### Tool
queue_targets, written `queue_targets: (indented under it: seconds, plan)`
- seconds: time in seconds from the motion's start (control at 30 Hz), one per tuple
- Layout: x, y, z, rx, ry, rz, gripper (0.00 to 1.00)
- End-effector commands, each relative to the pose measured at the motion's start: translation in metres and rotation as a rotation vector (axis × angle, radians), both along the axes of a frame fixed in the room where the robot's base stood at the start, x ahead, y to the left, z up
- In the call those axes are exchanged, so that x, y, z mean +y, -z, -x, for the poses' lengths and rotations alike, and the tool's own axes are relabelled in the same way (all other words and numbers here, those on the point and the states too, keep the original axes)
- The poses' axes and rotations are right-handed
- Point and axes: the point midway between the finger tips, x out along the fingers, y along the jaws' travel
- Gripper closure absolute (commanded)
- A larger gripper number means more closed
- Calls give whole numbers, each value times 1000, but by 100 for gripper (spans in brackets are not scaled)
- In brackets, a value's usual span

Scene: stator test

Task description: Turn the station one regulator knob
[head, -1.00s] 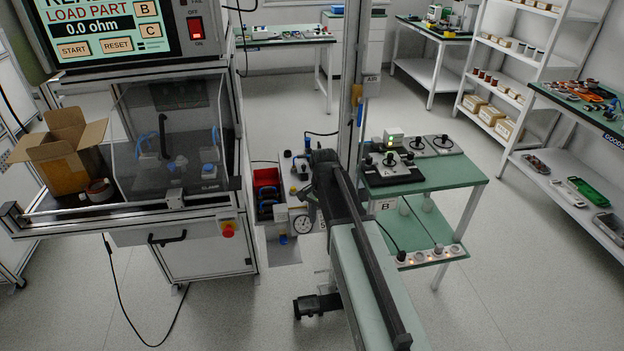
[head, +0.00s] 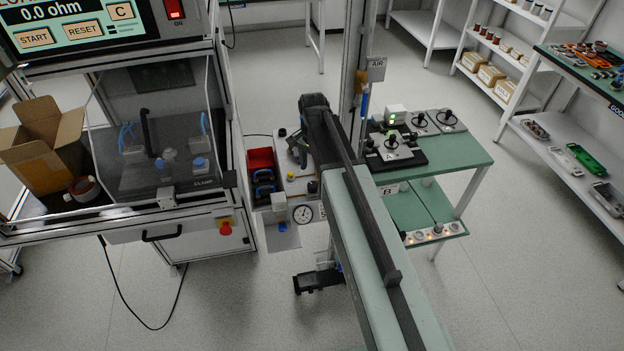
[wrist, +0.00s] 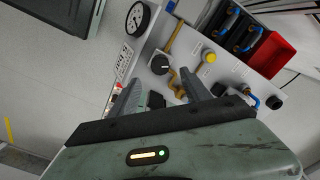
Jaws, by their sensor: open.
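A black round knob (wrist: 159,64) sits on the light grey station panel (wrist: 235,75), beside brass piping and below a round white gauge (wrist: 137,18) in the wrist view. In the head view the panel (head: 297,188) stands right of the test cabinet, with the gauge (head: 303,214) on its front. My gripper (wrist: 163,75) is open. Its two fingers point at the panel, with the knob just past the tips and between their lines; I see no contact. A second dark part (wrist: 155,100) shows between the fingers, partly hidden. In the head view my gripper (head: 297,150) is partly hidden by my arm.
The cabinet (head: 190,225) stands left, a post (head: 352,90) and green-topped bench (head: 450,155) right.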

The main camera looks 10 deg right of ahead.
Motion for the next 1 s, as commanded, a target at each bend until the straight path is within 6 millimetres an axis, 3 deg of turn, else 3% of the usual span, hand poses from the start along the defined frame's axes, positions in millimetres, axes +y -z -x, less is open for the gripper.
queue_targets:
  seconds: [0.5, 0.8, 0.87, 1.0]
  plan:
    - [0, 77, 0, 0, 0, 0, 44]
    - [-1, 76, 0, 0, 1, 0, 44]
    - [-1, 76, 0, 0, 1, 0, 58]
    - [-1, 76, 0, 0, 1, 0, 97]
